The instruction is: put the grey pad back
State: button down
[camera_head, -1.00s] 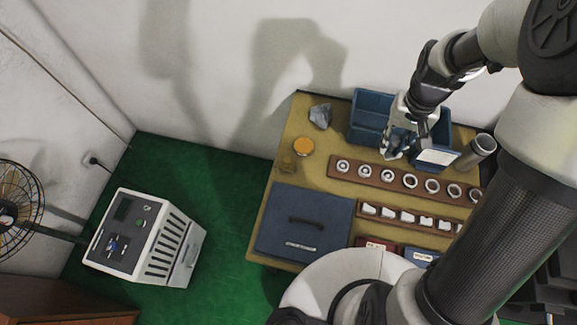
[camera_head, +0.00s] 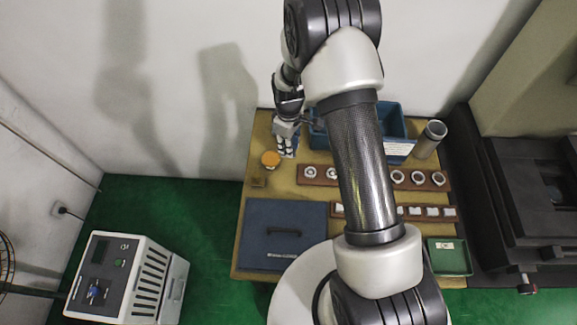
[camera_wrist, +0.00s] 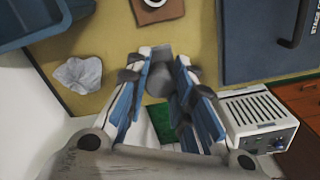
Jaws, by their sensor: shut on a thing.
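My gripper (camera_head: 286,150) is above the back left part of the tan table, just right of an orange disc (camera_head: 270,159). The wrist view shows my gripper (camera_wrist: 157,72) shut on a small dark grey rounded thing (camera_wrist: 158,84), which looks like the grey pad. Much of it is hidden by the fingers. In the head view I cannot make out the held pad. The orange disc does not show in the wrist view.
A crumpled grey cloth (camera_wrist: 78,75) lies beside my gripper. A blue bin (camera_head: 391,118) and metal cup (camera_head: 431,138) stand at the back right. A brown ring rack (camera_head: 384,177) and dark blue case (camera_head: 281,236) are in front. A small brownish block (camera_head: 258,182) sits before the disc.

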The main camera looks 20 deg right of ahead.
notch_tip(320, 180, down, 12)
jog(key=shift+r+b, duration=0.1)
jog(key=shift+b, duration=1.05)
jog(key=shift+f, duration=0.25)
jog(key=c, duration=1.4)
grip_release()
jog(key=shift+r, duration=0.1)
